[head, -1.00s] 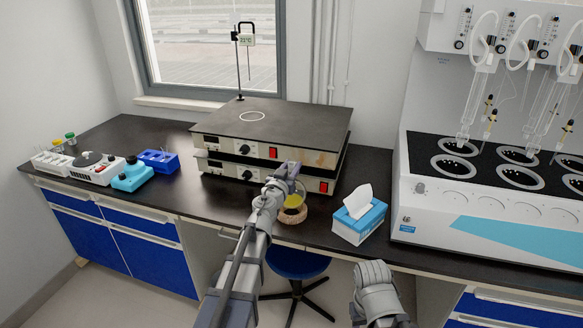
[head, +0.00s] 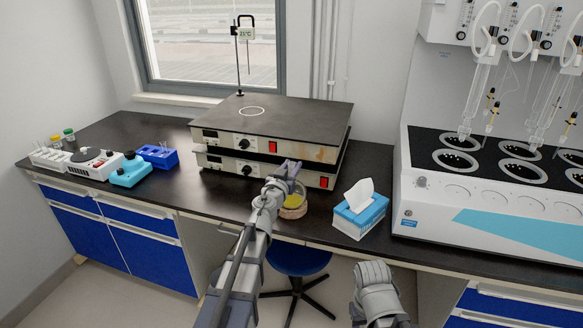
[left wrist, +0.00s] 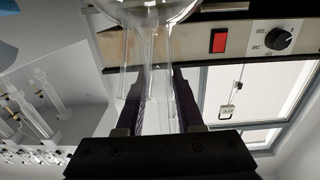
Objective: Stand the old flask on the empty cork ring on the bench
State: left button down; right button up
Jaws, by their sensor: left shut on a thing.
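The old flask (head: 296,197) is clear glass with yellow liquid in its bulb. In the head view it is upright at the bench's front edge, directly over the cork ring (head: 293,212). Its bulb appears to sit in or just above the ring; I cannot tell if they touch. My left gripper (head: 291,172) is shut on the flask's neck from above. In the left wrist view the clear neck (left wrist: 157,75) runs between the dark fingers (left wrist: 155,105), with the bulb at the top. My right gripper (head: 373,275) is low in front of the bench; its jaws are unclear.
Stacked hotplates (head: 268,125) stand just behind the flask. A blue tissue box (head: 361,216) is to its right, then the large distiller (head: 495,195). Small instruments (head: 95,165) and a blue rack (head: 158,156) stand at left. A blue stool (head: 299,258) is below the bench edge.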

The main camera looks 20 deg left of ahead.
pick_arm(q)
jog(key=shift+f, duration=0.2)
jog(key=shift+c, duration=2.3)
grip_release()
jog(key=shift+s, duration=0.1)
jog(key=s, duration=0.7)
jog(key=shift+s+a, duration=0.2)
jog(key=shift+s, duration=0.1)
